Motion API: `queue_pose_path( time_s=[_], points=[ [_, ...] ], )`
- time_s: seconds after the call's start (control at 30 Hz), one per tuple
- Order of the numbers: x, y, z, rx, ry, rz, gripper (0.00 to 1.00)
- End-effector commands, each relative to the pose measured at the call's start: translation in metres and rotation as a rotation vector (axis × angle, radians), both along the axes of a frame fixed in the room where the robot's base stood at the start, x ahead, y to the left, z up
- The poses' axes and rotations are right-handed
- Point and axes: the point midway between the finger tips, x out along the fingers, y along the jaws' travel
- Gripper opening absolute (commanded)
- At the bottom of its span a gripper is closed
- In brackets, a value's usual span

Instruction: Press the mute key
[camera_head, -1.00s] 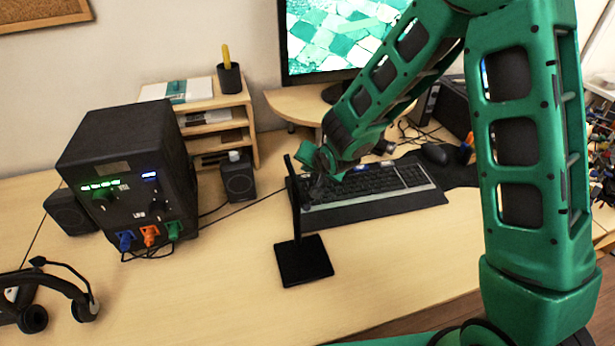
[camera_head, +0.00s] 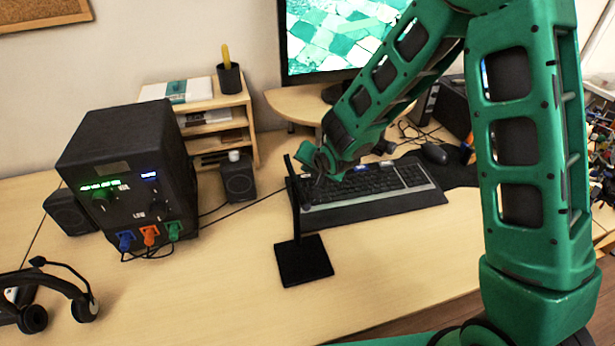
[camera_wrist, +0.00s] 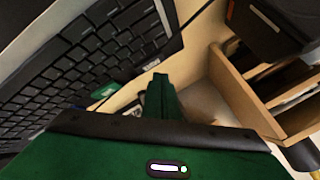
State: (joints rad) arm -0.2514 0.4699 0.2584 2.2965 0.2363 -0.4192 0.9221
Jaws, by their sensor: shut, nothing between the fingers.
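The black keyboard (camera_head: 370,184) lies on the desk below my forearm, and its key rows fill the left of the wrist view (camera_wrist: 85,65). I cannot pick out the mute key for certain; the key legends are too small to read. My gripper (camera_wrist: 160,80) is shut and empty, its green fingers together just beside the keyboard's edge in the wrist view. Whether the fingertips touch anything cannot be told.
The black stand (camera_head: 303,262) rises in front of the keyboard's left end. A black box (camera_head: 125,165) with coloured plugs is further left. The mouse (camera_head: 434,154) lies right.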

Motion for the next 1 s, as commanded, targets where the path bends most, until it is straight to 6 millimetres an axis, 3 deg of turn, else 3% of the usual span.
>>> queue_pose_path(
  time_s=[1.0],
  points=[
    [-0.0024,0.0008,-0.0098,0.000,0.000,0.000,0.00]
  ],
)
